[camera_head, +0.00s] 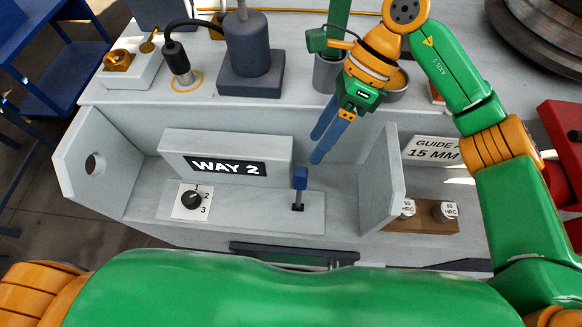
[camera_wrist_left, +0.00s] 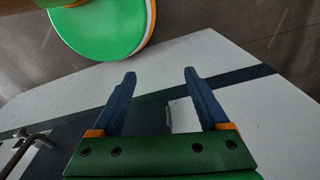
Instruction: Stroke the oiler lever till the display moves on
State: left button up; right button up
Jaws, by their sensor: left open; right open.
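The oiler lever (camera_head: 300,180) has a blue handle and stands in a slot on the grey panel, right of centre in the head view. The display (camera_head: 226,166) behind it reads "WAY 2". My right gripper (camera_head: 314,147) is open and empty, its blue fingers pointing down and left. In the picture its tips are just above the lever's handle, with a gap between them. My left gripper (camera_wrist_left: 160,74) shows only in the left wrist view, open with nothing between its fingers. There it is above a pale surface with a dark band.
A black knob (camera_head: 191,200) on a plate marked 1, 2, 3 sits left of the lever. An upright grey side wall (camera_head: 395,178) stands right of it, and a block with two HRC-labelled pieces (camera_head: 421,215) lies beyond. A dark blue cylinder (camera_head: 248,45) stands behind the display.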

aim_at(305, 171)
jog(key=x, duration=0.6)
jog(key=d+x, duration=0.1)
jog(key=x, duration=0.2)
jog(key=shift+w+d+f, duration=0.1)
jog(key=shift+w+f, duration=0.05)
jog(key=shift+f, duration=0.6)
pick_arm(q)
jog(key=shift+s+d+f, duration=0.2)
jog(key=shift+f, duration=0.2)
pick_arm(e)
grip_shut()
